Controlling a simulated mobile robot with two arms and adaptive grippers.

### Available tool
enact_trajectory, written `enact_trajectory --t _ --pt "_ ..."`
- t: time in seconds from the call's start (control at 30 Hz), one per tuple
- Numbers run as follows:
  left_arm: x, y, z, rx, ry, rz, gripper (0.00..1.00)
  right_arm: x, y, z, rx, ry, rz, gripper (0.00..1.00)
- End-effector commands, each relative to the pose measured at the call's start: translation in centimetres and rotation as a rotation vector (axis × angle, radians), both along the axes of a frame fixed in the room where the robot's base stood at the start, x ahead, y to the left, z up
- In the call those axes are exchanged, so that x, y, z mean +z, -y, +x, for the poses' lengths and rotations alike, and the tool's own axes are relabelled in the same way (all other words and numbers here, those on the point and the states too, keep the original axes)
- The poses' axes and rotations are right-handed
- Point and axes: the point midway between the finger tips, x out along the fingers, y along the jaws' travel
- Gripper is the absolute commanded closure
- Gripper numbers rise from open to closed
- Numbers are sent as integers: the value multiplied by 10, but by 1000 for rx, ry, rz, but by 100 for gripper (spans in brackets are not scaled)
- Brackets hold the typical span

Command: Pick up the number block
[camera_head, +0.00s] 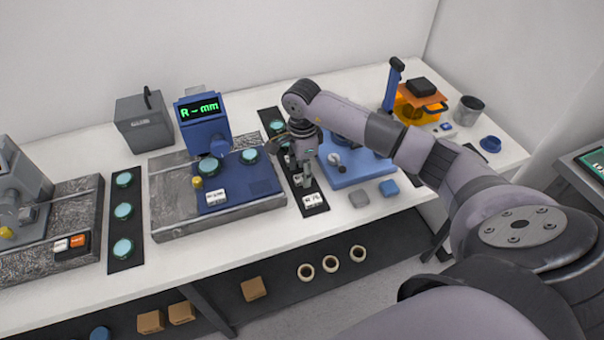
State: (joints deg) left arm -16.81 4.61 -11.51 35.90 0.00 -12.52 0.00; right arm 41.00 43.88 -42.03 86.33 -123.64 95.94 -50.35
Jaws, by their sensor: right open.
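A small white block with dark printed characters (313,200) lies at the near end of a black strip (320,210). A similar white labelled block (215,195) lies on the blue plate of the interferometer (240,183). The characters are too small to read surely, so I cannot tell which one is the number block. My right gripper (304,182) points down over the black strip, just behind the block there. It is open, and nothing shows held in it. It hides part of the strip. My left gripper is not in view.
The instrument with a green display (200,108) stands left of my right gripper. A blue base (352,165) stands close on its right, partly behind my arm. Grey (359,198) and blue (388,188) blocks lie near the front edge. A black strip with teal discs (123,211) lies farther left.

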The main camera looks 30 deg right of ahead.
Motion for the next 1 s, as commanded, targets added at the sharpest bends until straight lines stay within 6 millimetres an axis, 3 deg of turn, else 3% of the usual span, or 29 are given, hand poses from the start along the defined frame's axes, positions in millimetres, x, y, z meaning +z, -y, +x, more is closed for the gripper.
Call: enact_trajectory --t 0.13,0.37,1.0 --pt "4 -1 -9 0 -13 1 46 -13 0 0 1 0 0 53" --pt "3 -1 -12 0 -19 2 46 -15 0 0 1 2 0 53" --pt "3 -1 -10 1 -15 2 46 -15 0 0 1 2 0 94"
